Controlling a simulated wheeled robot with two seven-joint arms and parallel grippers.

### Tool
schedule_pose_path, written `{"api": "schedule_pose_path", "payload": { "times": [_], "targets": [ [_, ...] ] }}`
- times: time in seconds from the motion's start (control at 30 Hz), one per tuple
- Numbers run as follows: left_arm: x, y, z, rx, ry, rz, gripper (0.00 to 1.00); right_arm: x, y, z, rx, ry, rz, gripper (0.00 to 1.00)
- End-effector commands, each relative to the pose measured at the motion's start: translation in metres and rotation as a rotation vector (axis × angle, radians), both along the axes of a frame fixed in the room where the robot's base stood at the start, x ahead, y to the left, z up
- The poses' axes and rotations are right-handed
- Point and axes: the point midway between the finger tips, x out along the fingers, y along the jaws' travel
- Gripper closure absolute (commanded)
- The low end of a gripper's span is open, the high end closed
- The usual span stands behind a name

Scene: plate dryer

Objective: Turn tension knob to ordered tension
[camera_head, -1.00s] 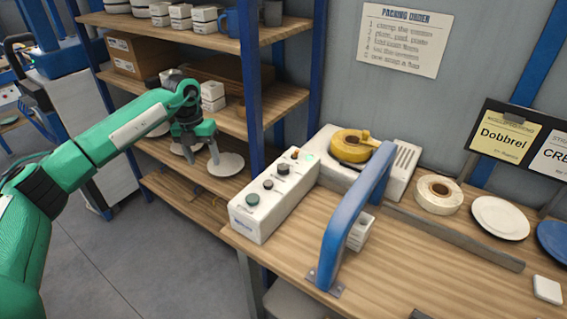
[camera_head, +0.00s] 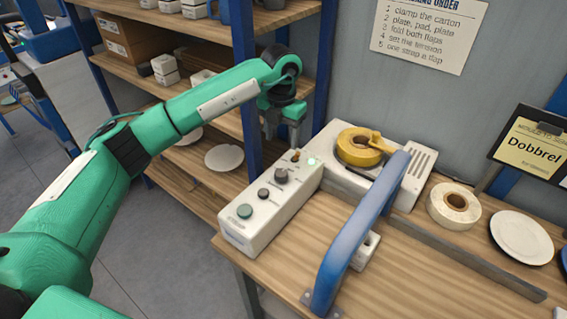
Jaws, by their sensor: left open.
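The white control box (camera_head: 262,222) stands on the left end of the wooden bench. Its sloped top carries a green button (camera_head: 245,211), a small dark knob (camera_head: 263,193), a larger dark knob (camera_head: 281,175) and a lit green lamp (camera_head: 312,161). I cannot read the labels, so I cannot tell which is the tension knob. My left gripper (camera_head: 282,138) points down just behind the far end of the box, above and apart from the knobs. It is open and empty, with its fingertips partly hard to make out. My right gripper is out of view.
A blue arched bar (camera_head: 362,232) rises from the bench right of the box. Behind it is a strapping machine with a yellow tape roll (camera_head: 360,148). A white roll (camera_head: 454,206) and a plate (camera_head: 521,237) lie at right. A blue shelf post (camera_head: 246,90) stands close to my left arm.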

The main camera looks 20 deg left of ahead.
Motion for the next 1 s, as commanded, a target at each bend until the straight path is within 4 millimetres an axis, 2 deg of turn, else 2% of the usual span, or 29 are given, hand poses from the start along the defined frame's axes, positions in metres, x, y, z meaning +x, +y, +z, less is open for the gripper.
{"api": "schedule_pose_path", "payload": {
  "times": [0.27,0.37,0.5,0.67,1.0],
  "targets": [
    [-0.001,0.001,-0.054,0.001,0.005,0.001,0.41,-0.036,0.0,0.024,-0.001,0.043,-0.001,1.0],
    [-0.001,0.0,-0.076,0.0,0.004,0.002,0.41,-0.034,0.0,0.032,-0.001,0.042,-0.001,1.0],
    [-0.001,0.0,-0.099,0.001,0.003,0.001,0.41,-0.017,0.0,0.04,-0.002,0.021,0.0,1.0],
    [-0.001,0.001,-0.116,-0.001,0.001,0.002,0.41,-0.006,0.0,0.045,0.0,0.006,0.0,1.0],
    [0.0,0.001,-0.123,0.0,-0.001,0.001,0.41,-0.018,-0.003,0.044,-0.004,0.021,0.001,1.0]
  ]
}}
